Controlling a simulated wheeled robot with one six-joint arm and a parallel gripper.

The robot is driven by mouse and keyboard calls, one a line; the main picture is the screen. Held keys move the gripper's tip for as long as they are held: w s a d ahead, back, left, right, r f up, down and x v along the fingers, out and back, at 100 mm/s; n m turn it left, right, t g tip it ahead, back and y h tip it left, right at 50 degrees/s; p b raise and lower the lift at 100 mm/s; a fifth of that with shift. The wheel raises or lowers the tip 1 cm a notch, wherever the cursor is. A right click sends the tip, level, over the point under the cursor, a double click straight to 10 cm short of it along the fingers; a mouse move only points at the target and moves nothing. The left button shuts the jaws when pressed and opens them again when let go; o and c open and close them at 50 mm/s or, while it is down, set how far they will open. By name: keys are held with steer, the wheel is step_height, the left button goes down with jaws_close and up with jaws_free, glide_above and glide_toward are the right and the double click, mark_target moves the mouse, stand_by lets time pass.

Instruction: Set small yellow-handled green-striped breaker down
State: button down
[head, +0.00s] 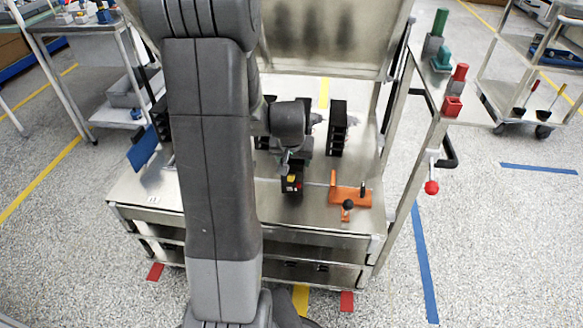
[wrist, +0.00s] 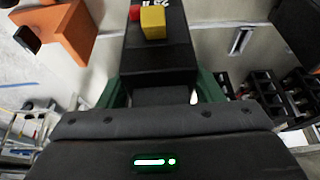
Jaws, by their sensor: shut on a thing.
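My gripper (head: 289,167) is shut on a small black breaker (head: 292,189) with a yellow handle and a red button. The head view shows it at the middle of the metal cart top, near the front. In the wrist view the breaker (wrist: 158,62) sticks out between green finger parts of my gripper (wrist: 162,92), its yellow handle facing the camera. White lettering shows beside the handle. I cannot make out a green stripe on the body. I cannot tell whether its underside touches the cart top (head: 270,222).
An orange fixture (head: 350,194) with a black knob stands right of the breaker. A black slotted rack (head: 337,128) stands behind. Black units (wrist: 268,92) also show at right in the wrist view. A red-knobbed lever (head: 432,187) hangs off the right side. Bare metal lies in front.

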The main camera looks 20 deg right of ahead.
steer(key=shift+f, duration=1.4)
steer(key=shift+f+b, duration=0.1)
steer(key=shift+b, duration=0.25)
steer(key=shift+c, duration=2)
jaws_free()
steer(key=shift+r, duration=0.25)
steer(key=p+v, duration=0.2)
steer(key=v, duration=0.9)
steer(key=shift+r+p, duration=0.3)
steer(key=shift+r, duration=0.05)
steer(key=shift+s+a, duration=0.15)
